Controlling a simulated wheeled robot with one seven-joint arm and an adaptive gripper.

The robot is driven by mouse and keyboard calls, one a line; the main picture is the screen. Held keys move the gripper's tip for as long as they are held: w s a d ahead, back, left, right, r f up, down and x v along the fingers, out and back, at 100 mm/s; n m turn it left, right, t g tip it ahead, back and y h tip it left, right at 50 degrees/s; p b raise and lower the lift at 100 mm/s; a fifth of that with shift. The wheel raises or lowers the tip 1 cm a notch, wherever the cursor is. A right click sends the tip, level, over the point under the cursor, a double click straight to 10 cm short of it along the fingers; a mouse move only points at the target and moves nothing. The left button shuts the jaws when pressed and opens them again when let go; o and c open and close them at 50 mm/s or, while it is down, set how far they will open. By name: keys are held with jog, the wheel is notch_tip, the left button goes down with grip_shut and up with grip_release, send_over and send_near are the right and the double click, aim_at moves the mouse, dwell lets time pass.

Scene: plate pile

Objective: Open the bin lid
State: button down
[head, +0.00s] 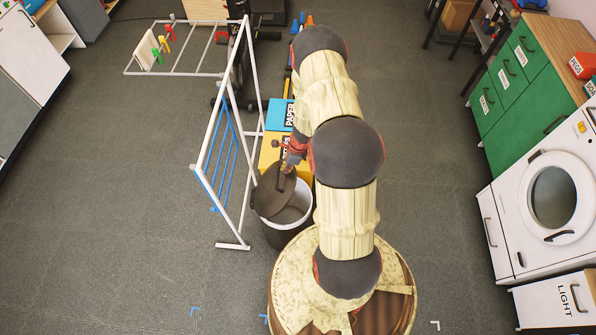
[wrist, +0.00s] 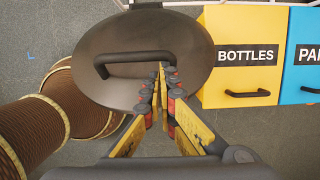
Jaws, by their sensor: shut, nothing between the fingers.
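The bin (head: 299,222) is dark with a pale rim and stands just in front of my base. Its round dark lid (head: 270,194) sits raised and tilted on the left side, and part of the pale inside shows. In the wrist view the lid (wrist: 185,35) faces me, with a black bar handle (wrist: 125,57) across it. My gripper (head: 286,164) is by the upper edge of the lid. In the wrist view its fingertips (wrist: 163,70) are together, beside the right end of the handle, with nothing held. I cannot tell whether they touch the lid.
A yellow BOTTLES box (wrist: 245,80) and a blue PAPER box (head: 278,115) stand beyond the bin. A white drying rack (head: 222,130) stands close on the left. Green drawers (head: 520,110) and a washing machine (head: 550,195) are at the right. The floor left of the rack is clear.

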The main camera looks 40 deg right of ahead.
jog(key=w+a+r+p, duration=0.3)
jog(key=w+a+r, duration=0.1)
jog(key=w+a, duration=0.1)
jog(key=shift+w+a, duration=0.25)
jog(key=shift+w, duration=0.5)
jog(key=shift+r, duration=0.25)
dwell(0.3)
